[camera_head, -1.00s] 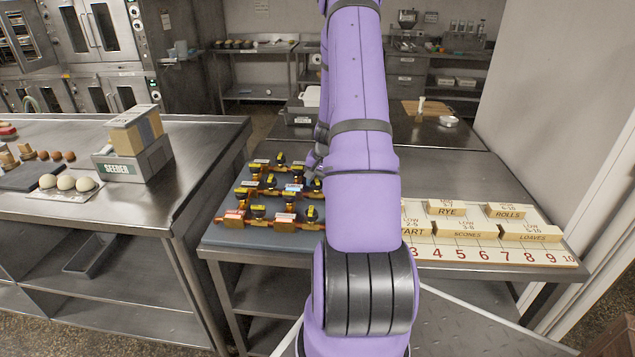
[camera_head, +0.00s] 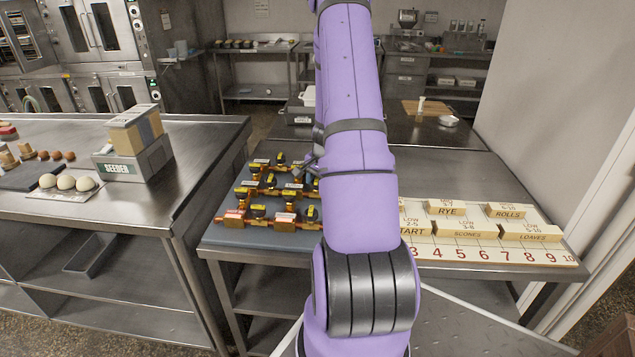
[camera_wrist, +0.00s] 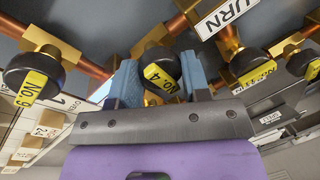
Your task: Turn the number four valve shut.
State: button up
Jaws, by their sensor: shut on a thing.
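The number four valve (camera_wrist: 158,62) has a black round knob with a yellow "NO. 4" tag, on a brass body in a copper pipe. In the wrist view it sits between the blue fingers of my gripper (camera_wrist: 160,82), which is shut on the knob. The tag faces me between the fingers. In the head view my gripper (camera_head: 302,168) is small and partly behind my arm, over the right part of the valve board (camera_head: 240,236). The number four knob cannot be made out clearly there.
A white sign (camera_wrist: 228,15) hangs above. Right of my arm lies a numbered board with wooden blocks (camera_head: 480,252). A seeder box (camera_head: 135,150) stands on the left counter.

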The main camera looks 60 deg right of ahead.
jog(key=o, duration=0.9)
jog(key=shift+o, duration=0.2)
